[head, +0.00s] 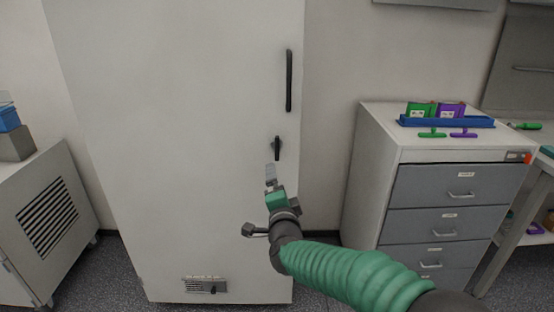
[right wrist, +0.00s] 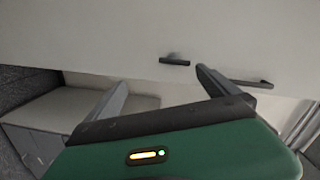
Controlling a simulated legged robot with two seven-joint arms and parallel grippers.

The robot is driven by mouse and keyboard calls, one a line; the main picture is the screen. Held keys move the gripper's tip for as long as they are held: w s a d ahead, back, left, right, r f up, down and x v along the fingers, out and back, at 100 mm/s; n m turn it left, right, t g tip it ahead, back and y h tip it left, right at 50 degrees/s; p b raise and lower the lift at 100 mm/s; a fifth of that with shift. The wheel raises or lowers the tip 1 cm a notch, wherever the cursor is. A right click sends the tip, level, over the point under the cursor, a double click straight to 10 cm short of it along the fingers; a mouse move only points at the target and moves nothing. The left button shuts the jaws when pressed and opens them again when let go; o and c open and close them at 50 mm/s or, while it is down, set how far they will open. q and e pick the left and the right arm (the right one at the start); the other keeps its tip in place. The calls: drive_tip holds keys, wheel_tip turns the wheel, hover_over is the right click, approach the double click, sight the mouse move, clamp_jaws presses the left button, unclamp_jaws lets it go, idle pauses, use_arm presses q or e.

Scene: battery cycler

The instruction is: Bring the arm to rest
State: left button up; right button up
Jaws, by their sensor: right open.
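My right arm, in a green ribbed sleeve, comes in from the lower right in the head view. Its gripper (head: 270,176) is in front of the tall white cabinet (head: 180,130), just below the small black latch (head: 277,148). In the right wrist view the two fingers of the right gripper (right wrist: 160,92) stand wide apart with nothing between them. The latch (right wrist: 174,62) and the long black handle (right wrist: 252,83) show beyond the fingers; I cannot tell how far off they are. The cabinet door looks closed. My left gripper is not in view.
A drawer unit (head: 440,157) stands at the right, with a blue tray (head: 446,122) and green and purple items on top. A grey vented unit (head: 45,215) stands at the left. A bench (head: 541,160) is at the far right. Grey floor shows between the cabinet and drawers.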

drive_tip(key=s+d+f+n+g, duration=0.5)
drive_tip(key=s+f, duration=0.3)
drive_tip(key=s, duration=0.4)
drive_tip(key=s+d+f+n+g+h, duration=0.1)
drive_tip(key=s+d+f+n+g, duration=0.3)
drive_tip(key=s+d+f, duration=0.55)
drive_tip(key=s+d+f+n+g, duration=0.45)
drive_tip(key=s+f, duration=0.25)
drive_tip(key=s, duration=0.6)
drive_tip(key=w+p+v, duration=0.2)
drive_tip(key=p+v, duration=0.7)
drive_tip(key=p, duration=0.1)
drive_tip(key=w+r+p+v, duration=0.1)
drive_tip(key=p+v, duration=0.8)
drive_tip(key=shift+w+r+g+p, duration=0.25)
drive_tip(key=shift+r+g+p, duration=0.1)
drive_tip(key=shift+r+g, duration=0.1)
